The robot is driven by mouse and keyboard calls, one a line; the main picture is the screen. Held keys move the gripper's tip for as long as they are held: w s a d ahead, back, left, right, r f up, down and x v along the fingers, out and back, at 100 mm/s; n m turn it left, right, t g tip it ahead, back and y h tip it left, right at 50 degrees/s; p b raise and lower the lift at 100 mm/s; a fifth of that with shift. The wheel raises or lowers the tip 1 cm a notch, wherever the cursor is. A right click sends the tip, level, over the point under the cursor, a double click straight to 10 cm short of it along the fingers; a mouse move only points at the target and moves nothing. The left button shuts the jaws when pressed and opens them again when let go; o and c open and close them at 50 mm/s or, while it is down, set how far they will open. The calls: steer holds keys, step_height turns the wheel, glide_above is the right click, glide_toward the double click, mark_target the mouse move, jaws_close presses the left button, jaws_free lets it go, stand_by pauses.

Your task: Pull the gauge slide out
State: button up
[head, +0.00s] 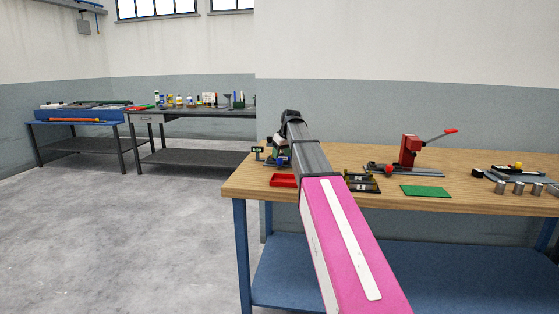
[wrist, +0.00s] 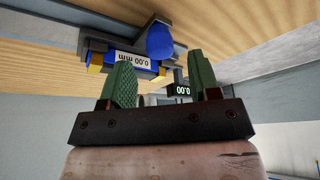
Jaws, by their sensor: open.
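In the wrist view, a blue gauge body (wrist: 130,60) with a white 0.00 mm display, seen upside down, lies beyond my gripper (wrist: 162,70). A rounded blue knob (wrist: 159,41) sits at its side. A smaller black display (wrist: 179,90) shows 0.00 between the fingers. My gripper's two green fingers are apart, with nothing visibly clamped between them. I cannot tell which part is the slide. In the head view, the blue gauge part (head: 284,161) and the small black display (head: 257,150) show at the bench's left end, partly behind my arm. My gripper is hidden there.
The wooden bench (head: 480,203) also holds a red tray (head: 283,181), a dark block fixture (head: 362,182), a green mat (head: 426,191), a red lever press (head: 409,150) and several metal cylinders (head: 519,187). Open floor (head: 150,235) lies to the left.

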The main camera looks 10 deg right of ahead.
mark_target(280, 159)
steer(key=shift+x, duration=1.9)
steer(key=shift+c, duration=0.3)
jaws_close()
steer(key=s+d, duration=0.1)
steer(key=d, duration=0.3)
steer(key=s+d, duration=0.1)
steer(key=d, duration=0.2)
steer(key=s+d, duration=0.2)
steer(key=d, duration=0.2)
steer(key=shift+d, duration=0.35)
steer(key=shift+o, duration=0.3)
jaws_free()
steer(key=shift+d, duration=0.15)
steer(key=shift+r, duration=0.15)
